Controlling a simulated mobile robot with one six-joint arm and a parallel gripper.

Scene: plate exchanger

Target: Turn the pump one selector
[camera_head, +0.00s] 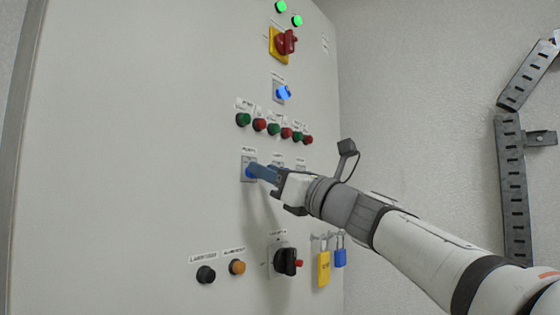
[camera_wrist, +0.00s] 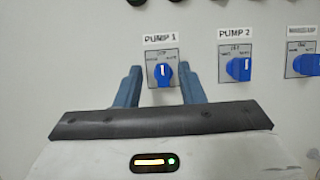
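The pump one selector (camera_wrist: 163,73) is a blue knob on a grey square plate under a "PUMP 1" label, in the wrist view. Its white mark points about straight up. My gripper (camera_wrist: 162,82) has its two blue-grey fingers apart, one on each side of this knob. I cannot tell whether the fingers touch it. In the head view my gripper (camera_head: 254,171) reaches the panel at the selector's plate (camera_head: 245,168), and the fingers hide most of the knob.
The pump two selector (camera_wrist: 238,68) and another blue selector (camera_wrist: 306,65) sit close to the right. A row of green and red buttons (camera_head: 273,129) is above. A black rotary switch (camera_head: 286,261) and padlocks (camera_head: 323,268) are below. The grey panel (camera_head: 130,150) is bare at left.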

